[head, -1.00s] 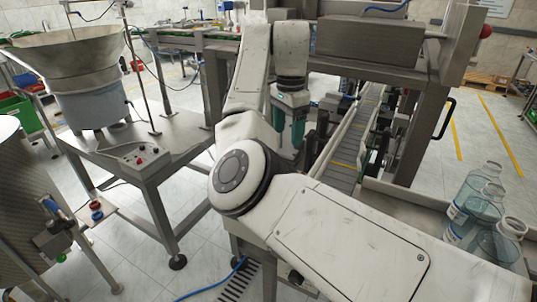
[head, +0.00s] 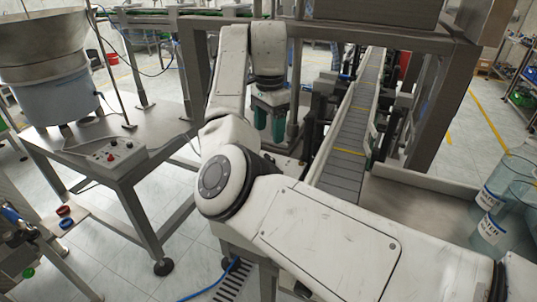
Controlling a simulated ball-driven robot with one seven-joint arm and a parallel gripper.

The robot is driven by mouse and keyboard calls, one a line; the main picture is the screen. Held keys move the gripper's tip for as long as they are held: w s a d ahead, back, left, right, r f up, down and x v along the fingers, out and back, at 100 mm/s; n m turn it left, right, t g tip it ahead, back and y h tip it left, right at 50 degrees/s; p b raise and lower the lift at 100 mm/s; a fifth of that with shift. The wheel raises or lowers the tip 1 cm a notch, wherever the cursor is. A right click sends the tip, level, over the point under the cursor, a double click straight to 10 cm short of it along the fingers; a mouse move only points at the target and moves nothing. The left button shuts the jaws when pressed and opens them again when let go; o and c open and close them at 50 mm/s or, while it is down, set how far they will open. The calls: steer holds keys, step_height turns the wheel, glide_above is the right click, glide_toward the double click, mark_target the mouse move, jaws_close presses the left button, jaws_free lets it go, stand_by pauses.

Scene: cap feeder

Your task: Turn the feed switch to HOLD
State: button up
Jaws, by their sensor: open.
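A small control box (head: 113,154) with red and dark knobs or buttons sits on the steel table at the left, below the bowl feeder. Its labels are too small to read, so I cannot tell which control is the feed switch or how it is set. My gripper (head: 270,124) hangs from my arm near the picture's middle, well to the right of the control box and apart from it. Its green fingers point down, open, with nothing seen between them.
The bowl feeder (head: 45,75) stands on the steel table (head: 75,165). A thin upright rod rises behind the control box. A conveyor (head: 350,130) runs right of my gripper under a steel frame. Clear bottles (head: 495,215) stand at the far right. Open floor lies left of my arm.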

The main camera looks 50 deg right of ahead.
mark_target(269, 157)
step_height(269, 157, down, 8)
steer(key=shift+f, duration=0.2)
steer(key=shift+c, duration=0.3)
steer(key=c, duration=1)
steer(key=shift+r, duration=0.1)
